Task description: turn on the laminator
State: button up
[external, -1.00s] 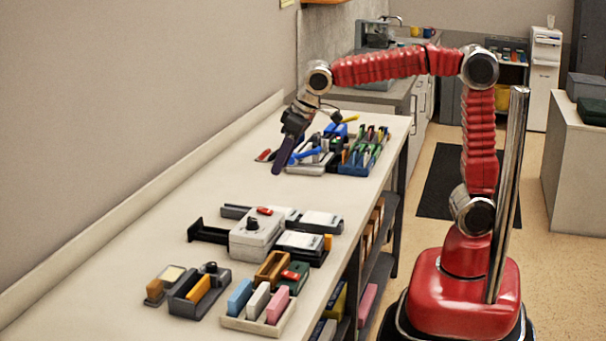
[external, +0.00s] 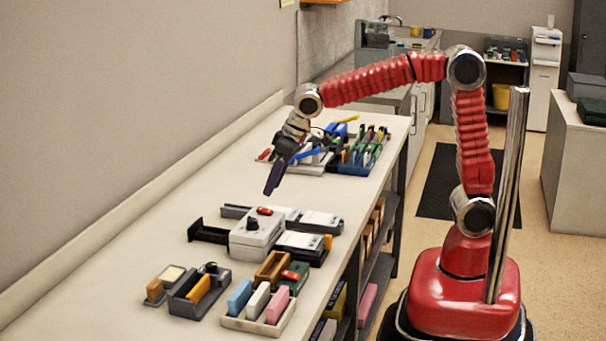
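A light grey box (external: 256,238) with a black knob on top, a red switch (external: 265,211) and a dark tray-like part (external: 208,233) at its left stands mid-bench; it looks like the laminator. I cannot tell the switch's position. My gripper (external: 270,188) points down over the bench, above and beyond the box and apart from it. Its dark fingers overlap in this view, so their opening is hidden. I see nothing held in it.
The long bench (external: 130,255) runs along the wall. White-topped devices (external: 321,223) stand right of the box. Nearer are a dark grey holder (external: 199,292) and a tray of coloured blocks (external: 258,304). Behind my gripper is a blue rack (external: 362,158) of pens and tools.

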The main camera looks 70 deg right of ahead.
aim_at(262, 209)
jog(key=x, duration=0.7)
jog(key=shift+f, duration=0.1)
jog(key=shift+c, duration=0.7)
grip_shut()
